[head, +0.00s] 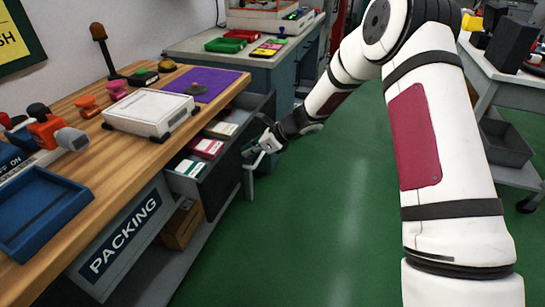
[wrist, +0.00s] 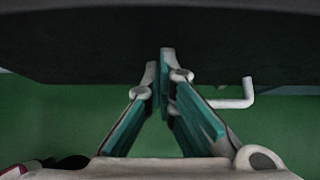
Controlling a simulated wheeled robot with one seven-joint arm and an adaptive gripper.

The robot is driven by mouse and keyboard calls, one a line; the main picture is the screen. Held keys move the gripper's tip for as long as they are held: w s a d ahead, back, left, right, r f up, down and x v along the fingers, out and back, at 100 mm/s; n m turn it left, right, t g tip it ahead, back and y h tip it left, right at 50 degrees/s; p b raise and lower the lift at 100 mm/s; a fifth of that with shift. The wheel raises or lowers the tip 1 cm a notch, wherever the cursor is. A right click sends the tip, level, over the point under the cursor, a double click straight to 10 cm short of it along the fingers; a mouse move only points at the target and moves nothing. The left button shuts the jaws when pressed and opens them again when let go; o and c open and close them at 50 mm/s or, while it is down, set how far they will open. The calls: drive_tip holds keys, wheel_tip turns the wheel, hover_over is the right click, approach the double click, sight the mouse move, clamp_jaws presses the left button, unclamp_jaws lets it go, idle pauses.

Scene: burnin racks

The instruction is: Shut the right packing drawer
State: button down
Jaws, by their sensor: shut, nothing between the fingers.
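The right packing drawer (head: 221,178) stands pulled out from under the wooden packing bench, its dark front panel facing the aisle. Boxes with red, green and pale tops lie inside it. My gripper (head: 250,150) is at the outer side of that front panel. In the wrist view, my gripper (wrist: 166,62) is shut and empty, its fingertips close together against or just short of the dark drawer front (wrist: 80,45). A pale bent handle (wrist: 240,96) shows to the right of the fingers. I cannot tell whether the fingertips touch the panel.
A cardboard box (head: 181,225) sits on the shelf below. Green floor (head: 325,215) is clear beside the bench. Another table (head: 515,75) stands at right.

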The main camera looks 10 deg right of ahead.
sight(207, 146)
drive_tip(key=w+a, duration=0.2)
drive_tip(key=a, duration=0.1)
drive_tip(key=w+a, duration=0.2)
drive_tip(key=a, duration=0.2)
drive_tip(key=w+a, duration=0.2)
drive_tip(key=a, duration=0.2)
drive_tip(key=shift+w+p, duration=0.15)
drive_tip(key=shift+p, duration=0.2)
drive_tip(key=shift+a+r, duration=0.1)
drive_tip(key=shift+a, duration=0.05)
